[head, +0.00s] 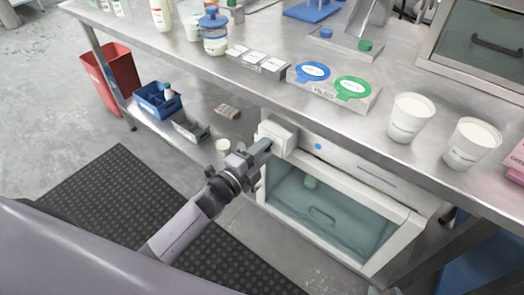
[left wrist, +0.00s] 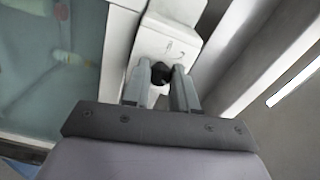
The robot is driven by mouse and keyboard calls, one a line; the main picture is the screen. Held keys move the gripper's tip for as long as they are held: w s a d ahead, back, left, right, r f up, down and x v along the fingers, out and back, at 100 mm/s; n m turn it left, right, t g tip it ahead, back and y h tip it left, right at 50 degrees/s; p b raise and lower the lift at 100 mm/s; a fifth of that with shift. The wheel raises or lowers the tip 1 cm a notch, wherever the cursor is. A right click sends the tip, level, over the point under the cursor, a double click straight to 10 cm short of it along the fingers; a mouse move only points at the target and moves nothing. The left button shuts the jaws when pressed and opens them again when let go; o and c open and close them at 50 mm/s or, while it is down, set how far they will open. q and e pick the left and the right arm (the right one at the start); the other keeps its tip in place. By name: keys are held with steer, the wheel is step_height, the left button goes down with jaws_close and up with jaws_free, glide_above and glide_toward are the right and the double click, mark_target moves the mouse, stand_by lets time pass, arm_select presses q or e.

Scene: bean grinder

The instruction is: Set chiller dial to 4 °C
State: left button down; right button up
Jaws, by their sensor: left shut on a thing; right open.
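The chiller (head: 345,163) is a white cabinet under the bench with a teal glass front. A white control box (head: 284,132) sits at its upper left corner and also shows in the left wrist view (left wrist: 167,41). In the left wrist view a small black dial (left wrist: 161,73) is on the box's face, with small marks above it too faint to read. My left gripper (head: 264,147) is at the box. Its fingers (left wrist: 160,84) are shut on the dial. The dial is hidden in the head view, and its setting cannot be read. My right gripper is not in view.
The steel bench (head: 305,108) overhangs the chiller. On it stand two white cups (head: 408,118) (head: 471,144), a tray with a blue and a green disc (head: 345,92), and a blue-lidded jar (head: 214,34). A blue bin (head: 157,101) is on the lower shelf at left.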

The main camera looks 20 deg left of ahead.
arm_select(q)
steer(key=shift+f+m, duration=0.1)
steer(key=shift+m, duration=0.2)
steer(key=c, duration=0.9)
jaws_free()
steer(key=p+v, duration=0.1)
steer(key=v, duration=0.6)
steer(key=shift+s, duration=0.1)
